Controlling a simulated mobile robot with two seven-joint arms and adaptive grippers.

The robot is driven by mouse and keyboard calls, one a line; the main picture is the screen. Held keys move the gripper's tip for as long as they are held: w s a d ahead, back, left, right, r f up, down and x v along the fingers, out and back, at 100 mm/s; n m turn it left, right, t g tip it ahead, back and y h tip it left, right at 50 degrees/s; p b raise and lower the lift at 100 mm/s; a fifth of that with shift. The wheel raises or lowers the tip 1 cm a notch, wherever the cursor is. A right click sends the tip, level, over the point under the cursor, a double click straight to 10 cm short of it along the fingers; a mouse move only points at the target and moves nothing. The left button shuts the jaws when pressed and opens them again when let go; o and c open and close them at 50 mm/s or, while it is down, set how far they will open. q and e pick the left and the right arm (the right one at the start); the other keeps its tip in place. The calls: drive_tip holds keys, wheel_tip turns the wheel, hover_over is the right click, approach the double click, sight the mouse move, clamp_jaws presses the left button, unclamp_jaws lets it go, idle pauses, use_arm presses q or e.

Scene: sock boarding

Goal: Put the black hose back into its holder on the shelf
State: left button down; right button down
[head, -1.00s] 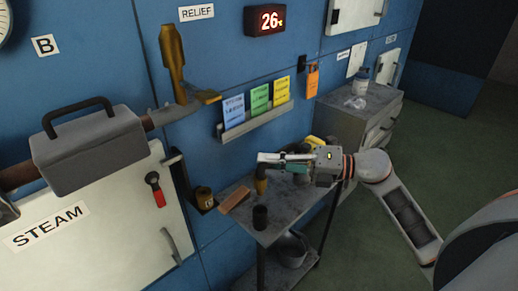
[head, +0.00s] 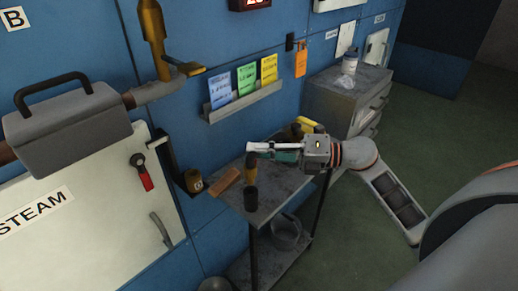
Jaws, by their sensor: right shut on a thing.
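My right gripper (head: 254,153) reaches in from the right over the small grey table (head: 282,187). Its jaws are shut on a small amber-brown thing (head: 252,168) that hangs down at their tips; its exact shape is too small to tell. A short black upright cylinder (head: 251,198) stands at the table's near left corner, below the gripper and apart from it. I cannot tell whether it is the black hose or its holder. No long black hose shows clearly. My left gripper is out of view.
A brown block (head: 227,181) lies at the table's left edge. A brown pot (head: 194,181) sits on a small wall ledge. A bucket (head: 286,232) stands on the lower shelf. A grey cabinet (head: 335,112) stands behind. A card rack (head: 240,104) hangs above. Floor at right is clear.

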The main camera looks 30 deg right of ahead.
drive_tip(key=shift+f+b, duration=0.5)
drive_tip(key=shift+f, duration=0.7)
idle(0.5)
drive_tip(key=shift+f+b, duration=1.35)
drive_tip(key=shift+f, duration=0.6)
idle(0.5)
drive_tip(key=c, duration=1.9)
unclamp_jaws()
